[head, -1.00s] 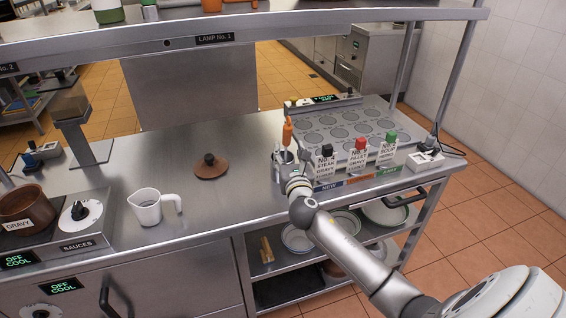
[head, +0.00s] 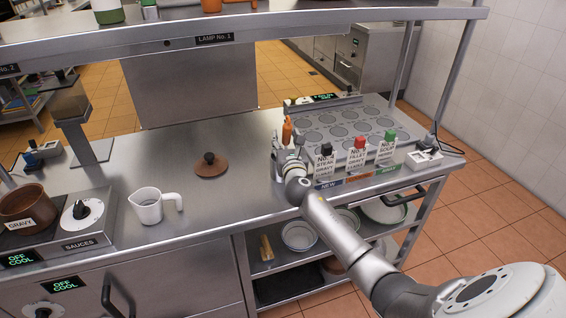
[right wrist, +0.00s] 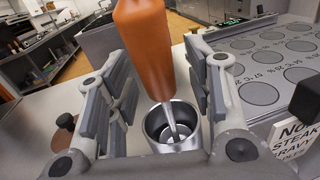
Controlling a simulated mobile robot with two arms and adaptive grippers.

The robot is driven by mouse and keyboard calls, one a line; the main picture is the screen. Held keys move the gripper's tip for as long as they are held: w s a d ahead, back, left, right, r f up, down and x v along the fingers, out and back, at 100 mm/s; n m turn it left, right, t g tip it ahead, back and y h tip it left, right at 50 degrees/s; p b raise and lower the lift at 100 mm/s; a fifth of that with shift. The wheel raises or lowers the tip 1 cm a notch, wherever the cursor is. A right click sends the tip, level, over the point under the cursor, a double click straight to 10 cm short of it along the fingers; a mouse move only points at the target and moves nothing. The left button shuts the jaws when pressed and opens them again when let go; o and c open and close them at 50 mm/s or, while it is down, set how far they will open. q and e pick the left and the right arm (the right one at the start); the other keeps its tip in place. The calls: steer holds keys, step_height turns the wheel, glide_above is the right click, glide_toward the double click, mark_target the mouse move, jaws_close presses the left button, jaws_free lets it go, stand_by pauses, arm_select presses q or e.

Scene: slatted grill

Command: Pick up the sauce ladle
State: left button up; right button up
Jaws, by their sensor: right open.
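The sauce ladle shows as a thick orange handle (head: 287,131) standing upright at the far side of my right gripper. In the right wrist view its orange handle (right wrist: 147,65) tapers to a thin metal stem that goes down into a round steel pot (right wrist: 158,119). The ladle's bowl is hard to make out inside the pot. My right gripper (head: 284,152) is at the pot, low beside the handle. In the right wrist view the fingers of this gripper (right wrist: 160,80) are open, one on each side of the handle, with gaps visible. My left gripper is not in view.
A brown lid (head: 211,167) and a white jug (head: 147,207) are to the left. The lamp shelf (head: 240,25) hangs above the counter.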

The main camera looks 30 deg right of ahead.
steer(key=shift+c, duration=0.5)
jaws_close()
steer(key=shift+r, duration=0.15)
